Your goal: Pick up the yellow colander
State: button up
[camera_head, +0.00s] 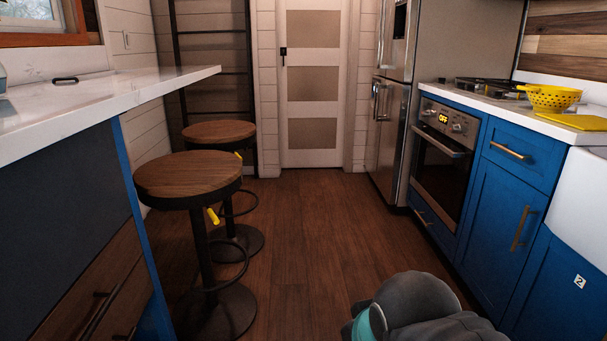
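The yellow colander (553,98) stands upright on the white counter (503,110) at the right, beside the gas cooktop. It is a bowl with small holes. Part of my arm shows at the bottom centre right as grey rounded links with a teal band. My gripper is not in the picture, so its state is hidden. My arm is low and well apart from the colander.
A yellow folded cloth or board (579,121) lies by the colander. The cooktop (487,86) is behind it, above the oven (443,150). Two round stools (187,175) stand at left by a white counter (105,92). The wooden floor (305,240) between is clear.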

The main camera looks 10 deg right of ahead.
aim_at(548, 99)
jog(key=z, duration=0.75)
jog(key=i, duration=1.6)
jog(key=z, duration=1.05)
